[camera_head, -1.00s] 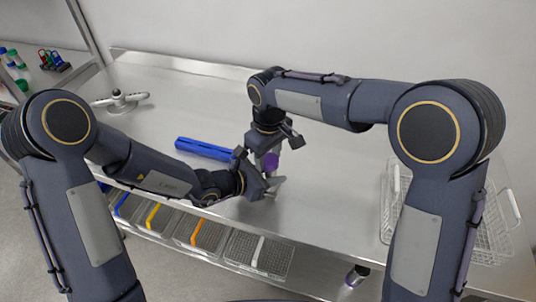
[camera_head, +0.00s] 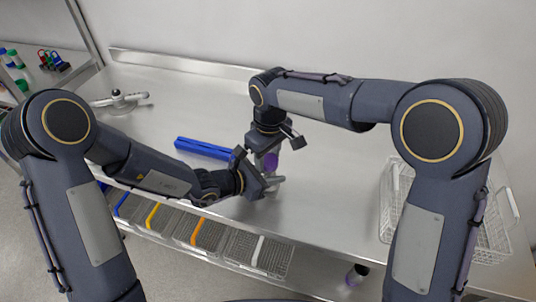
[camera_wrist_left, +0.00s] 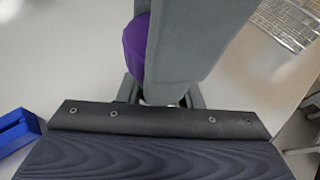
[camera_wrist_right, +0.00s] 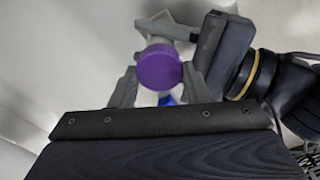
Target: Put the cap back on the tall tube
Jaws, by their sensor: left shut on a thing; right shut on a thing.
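The purple cap (camera_head: 271,161) is between the fingers of my right gripper (camera_wrist_right: 160,82), which is shut on it. It also shows in the right wrist view (camera_wrist_right: 159,68) and, partly hidden by a grey finger, in the left wrist view (camera_wrist_left: 134,42). My left gripper (camera_head: 273,184) is just below, shut on the tall tube, which is mostly hidden by the fingers. A pale part of the tube (camera_wrist_right: 160,40) shows beyond the cap in the right wrist view. The cap is in line with the tube's top; I cannot tell whether they touch.
A blue rack (camera_head: 205,149) lies on the steel table left of the grippers. A white wire basket (camera_head: 400,215) stands at the right. Grey bins (camera_head: 210,236) sit below the front edge, with another purple-capped tube (camera_head: 356,273) low at right.

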